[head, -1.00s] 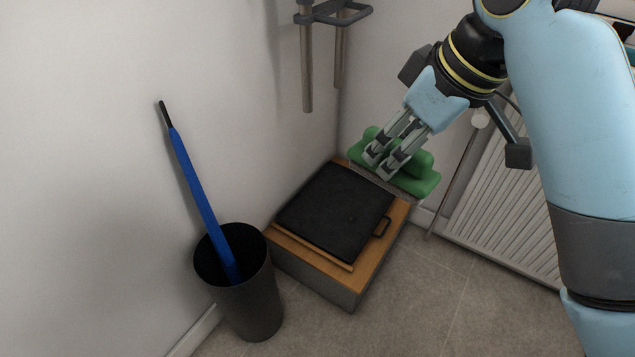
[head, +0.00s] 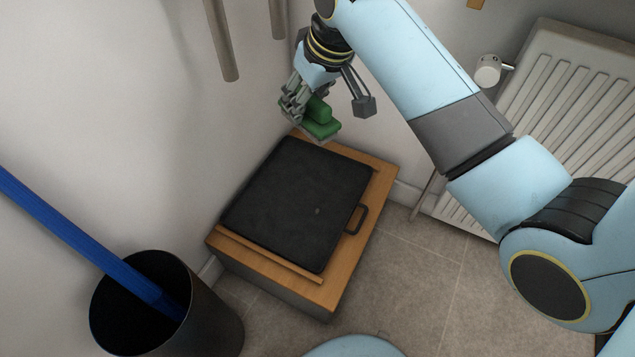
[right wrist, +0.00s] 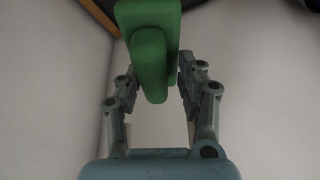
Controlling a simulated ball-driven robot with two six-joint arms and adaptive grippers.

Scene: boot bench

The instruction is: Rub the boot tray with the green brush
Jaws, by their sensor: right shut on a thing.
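The boot tray (head: 298,205) is a flat black square tray with a small handle at its right side, lying on a wooden-topped bench. The green brush (head: 320,119) is held by my right gripper (head: 297,106) above the far edge of the tray. The gripper's fingers are shut on the brush's raised grip. In the right wrist view the green brush (right wrist: 150,45) sits between the two fingers of the gripper (right wrist: 155,75). Whether the brush touches the tray is hard to tell; it looks slightly above it. My left gripper is not in view.
The bench (head: 350,270) stands against the wall corner. A dark bin (head: 215,325) holding a blue umbrella (head: 75,235) stands at the lower left. A white radiator (head: 570,100) is at the right. Metal posts (head: 222,40) hang at the top. The tiled floor in front is clear.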

